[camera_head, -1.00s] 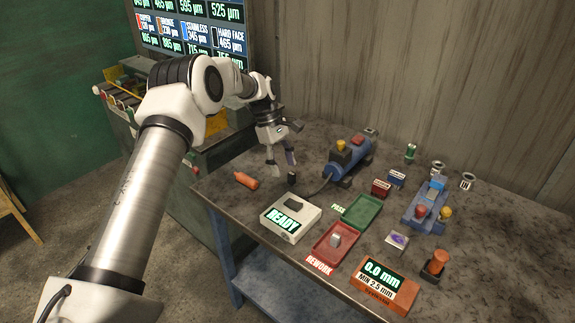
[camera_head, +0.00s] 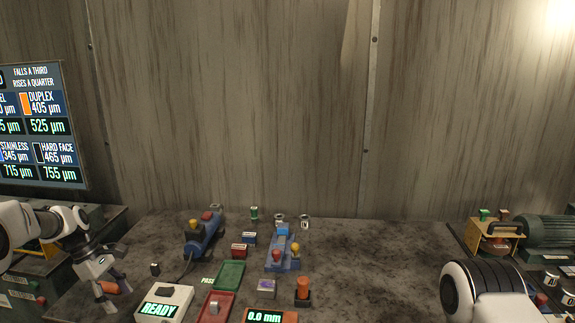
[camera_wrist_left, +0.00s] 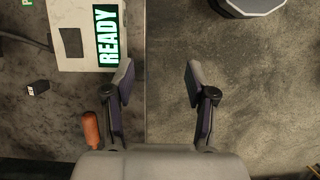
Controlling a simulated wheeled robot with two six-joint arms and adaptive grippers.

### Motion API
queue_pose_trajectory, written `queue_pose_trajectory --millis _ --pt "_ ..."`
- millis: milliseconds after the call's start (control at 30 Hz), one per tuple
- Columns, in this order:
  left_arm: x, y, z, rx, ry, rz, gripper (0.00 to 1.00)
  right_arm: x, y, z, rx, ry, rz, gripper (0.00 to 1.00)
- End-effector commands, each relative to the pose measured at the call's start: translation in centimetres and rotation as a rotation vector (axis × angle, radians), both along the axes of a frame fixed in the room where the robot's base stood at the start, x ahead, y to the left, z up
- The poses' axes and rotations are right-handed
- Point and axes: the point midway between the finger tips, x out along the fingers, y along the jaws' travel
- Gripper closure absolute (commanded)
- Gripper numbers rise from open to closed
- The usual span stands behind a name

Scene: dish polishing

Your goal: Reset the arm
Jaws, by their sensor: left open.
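My left gripper (camera_head: 107,301) is at the left end of the bench in the head view, pointing down. In the left wrist view its two fingers (camera_wrist_left: 155,85) are apart with nothing between them. An orange cylinder (camera_wrist_left: 91,129) lies just outside one finger; in the head view this cylinder (camera_head: 111,287) is partly behind the gripper. My right arm (camera_head: 485,292) shows at the lower right of the head view, but its gripper is out of the picture.
The READY box (camera_head: 165,303), green PASS tray (camera_head: 231,275), red tray (camera_head: 216,306), blue tool (camera_head: 203,236) and blue fixture (camera_head: 282,250) stand on the bench. The bench's right part (camera_head: 380,260) is clear. A motor machine (camera_head: 545,232) stands far right.

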Motion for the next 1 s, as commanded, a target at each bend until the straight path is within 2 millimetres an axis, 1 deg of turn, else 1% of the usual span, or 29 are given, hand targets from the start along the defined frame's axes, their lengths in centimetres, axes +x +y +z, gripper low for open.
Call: queue_pose_trajectory --millis 33,167,267,367,467,567,667,700,767,800,867,900,967,1000 --pt "-0.2 -0.5 -1.5 0.005 0.019 -0.011 0.44 0.0 0.0 -0.5 0.000 -0.001 0.000 0.60" --pt "-0.8 -2.0 -3.6 0.012 0.063 -0.041 0.44 0.0 0.0 -0.8 0.000 -0.001 0.000 0.60" --pt "-2.0 -3.3 -5.5 0.010 0.111 -0.064 0.44 0.0 0.0 -1.1 0.000 -0.001 0.000 0.60" --pt "-3.7 -4.9 -7.7 0.004 0.172 -0.094 0.44 0.0 0.0 -1.4 0.000 -0.001 0.000 0.60" --pt "-5.9 -6.7 -10.4 0.005 0.238 -0.125 0.44 0.0 0.0 -1.7 0.000 -0.001 0.000 0.60" --pt "-8.7 -8.7 -13.8 0.013 0.294 -0.166 0.44 0.0 0.0 -2.1 0.000 -0.001 0.000 0.60" --pt "-12.5 -10.9 -17.9 0.026 0.342 -0.235 0.44 0.0 0.0 -2.6 0.000 -0.001 0.000 0.60" --pt "-14.6 -11.9 -19.8 0.033 0.357 -0.274 0.44 0.0 0.0 -2.8 0.000 -0.001 0.000 0.60" --pt "-18.3 -13.4 -22.9 0.044 0.371 -0.350 0.44 0.0 0.0 -3.2 0.000 -0.001 0.000 0.60" --pt "-21.3 -14.4 -24.9 0.050 0.375 -0.415 0.44 0.0 0.0 -3.5 0.000 -0.001 0.000 0.60" --pt "-26.1 -15.6 -27.5 0.060 0.362 -0.528 0.44 0.0 0.0 -3.8 0.000 -0.001 0.000 0.60" --pt "-29.5 -16.3 -28.8 0.064 0.343 -0.614 0.44 0.0 0.0 -4.1 0.000 -0.001 0.000 0.60" --pt "-34.6 -17.0 -30.0 0.069 0.292 -0.763 0.44 0.0 0.0 -4.4 0.000 -0.001 0.000 0.60" --pt "-37.4 -17.3 -30.2 0.073 0.243 -0.864 0.44 0.0 0.0 -4.5 0.000 -0.001 0.000 0.60"
